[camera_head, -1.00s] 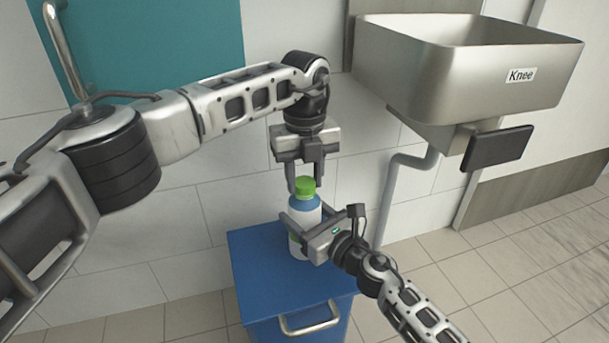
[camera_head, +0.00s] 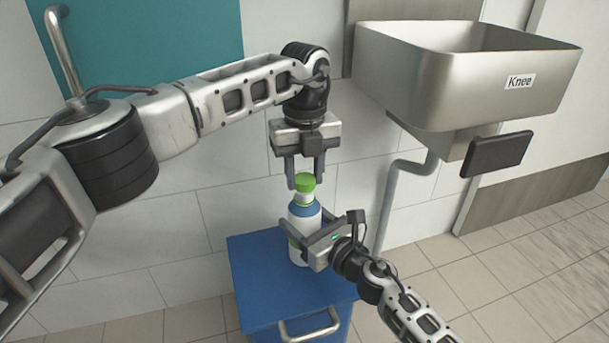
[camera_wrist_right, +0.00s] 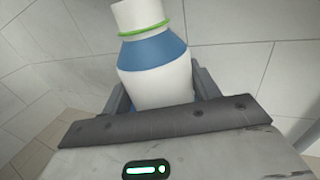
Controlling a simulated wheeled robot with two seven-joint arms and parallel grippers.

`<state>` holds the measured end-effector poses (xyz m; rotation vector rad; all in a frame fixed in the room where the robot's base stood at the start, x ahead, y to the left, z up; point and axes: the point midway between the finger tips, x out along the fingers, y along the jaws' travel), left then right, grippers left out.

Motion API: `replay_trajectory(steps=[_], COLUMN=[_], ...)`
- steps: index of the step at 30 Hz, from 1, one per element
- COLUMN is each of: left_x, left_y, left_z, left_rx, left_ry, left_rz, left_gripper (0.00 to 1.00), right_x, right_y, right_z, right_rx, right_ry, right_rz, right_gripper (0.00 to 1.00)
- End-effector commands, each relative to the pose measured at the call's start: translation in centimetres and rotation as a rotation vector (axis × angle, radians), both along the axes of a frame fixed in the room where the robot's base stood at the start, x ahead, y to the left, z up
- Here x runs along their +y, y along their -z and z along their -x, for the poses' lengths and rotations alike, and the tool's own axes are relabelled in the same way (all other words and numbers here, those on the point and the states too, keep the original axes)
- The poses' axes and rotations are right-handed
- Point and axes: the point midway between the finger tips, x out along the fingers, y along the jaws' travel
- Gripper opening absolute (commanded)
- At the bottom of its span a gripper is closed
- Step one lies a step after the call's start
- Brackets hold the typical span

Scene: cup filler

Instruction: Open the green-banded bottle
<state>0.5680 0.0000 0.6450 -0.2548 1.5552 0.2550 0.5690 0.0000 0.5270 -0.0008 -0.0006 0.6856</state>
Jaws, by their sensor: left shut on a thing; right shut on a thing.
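The bottle (camera_head: 303,223) is white with a blue shoulder and a green band, and stands upright above the blue cabinet top. Its green cap (camera_head: 304,183) is between the fingers of my left gripper (camera_head: 305,182), which is shut on it from above. A stretch of white neck shows between cap and shoulder. My right gripper (camera_head: 303,216) is shut on the bottle's body from the front right. In the right wrist view, the bottle (camera_wrist_right: 155,80) sits between the fingers, with a thin green ring around its white neck; the cap is out of that view.
The blue cabinet (camera_head: 270,290) with a metal handle (camera_head: 310,327) is under the bottle. A steel sink (camera_head: 450,85) labelled "Knee", with a dark knee panel (camera_head: 497,152), is at the right. A tiled wall (camera_head: 230,205) stands close behind.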

Motion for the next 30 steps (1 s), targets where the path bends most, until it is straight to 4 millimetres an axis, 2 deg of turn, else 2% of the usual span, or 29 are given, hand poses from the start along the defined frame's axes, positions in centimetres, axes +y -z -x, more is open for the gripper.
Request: replay_trajectory(steps=[10,19,26,27,30], left_x=[0.0,0.0,0.0,0.0,0.0], left_y=[-0.3,-3.6,-4.0,-4.0,-4.0], left_z=[0.0,0.0,0.0,0.0,0.0], left_rx=[-0.001,-0.002,0.001,0.001,0.000], left_ry=[0.000,0.000,0.001,0.001,0.000], left_rz=[0.000,0.000,0.000,0.000,0.000], left_gripper=[0.09,0.09,0.09,0.09,0.09], right_x=[-0.1,-0.1,-0.1,-0.1,-0.1], right_y=[0.1,0.1,0.1,0.1,0.1], right_z=[0.0,0.0,0.0,0.0,0.0], right_rx=[0.002,0.002,0.002,0.002,0.001], right_ry=[0.001,0.001,0.001,0.001,0.001], right_rz=[0.003,0.003,0.003,0.003,0.002], right_gripper=[0.00,0.00,0.00,0.63,0.86])
